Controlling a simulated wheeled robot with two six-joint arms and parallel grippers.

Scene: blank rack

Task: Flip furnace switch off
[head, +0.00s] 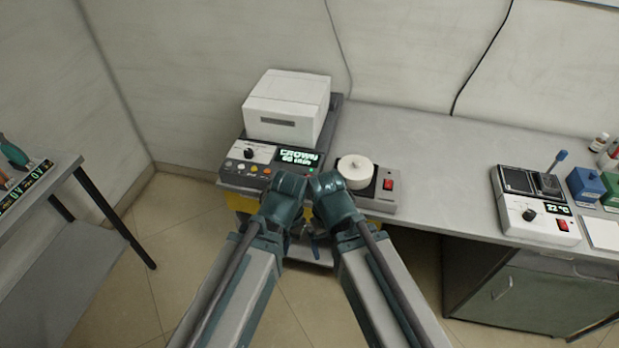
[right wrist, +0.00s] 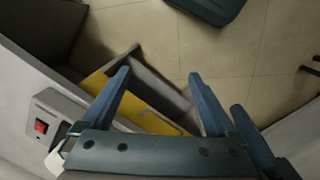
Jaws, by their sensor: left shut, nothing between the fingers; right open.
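The furnace (head: 286,106) is a white box on a dark base at the back of the bench. Its front panel (head: 243,172) has a black knob, coloured buttons and a lit display reading CROWN. A red switch (head: 388,184) sits on the unit to its right, beside a round white lid; a red switch also shows in the right wrist view (right wrist: 40,126). My left gripper (head: 302,229) is low in front of the panel, shut and empty, partly hidden by my arms. My right gripper (right wrist: 159,74) is open and empty beside the bench front; in the head view it is mostly hidden.
A yellow panel (right wrist: 150,118) is below the bench edge. Another device (head: 535,205) with a red switch stands at the right, near blue and green boxes. The grey bench top (head: 440,165) is clear between. A side table (head: 60,220) stands at the left.

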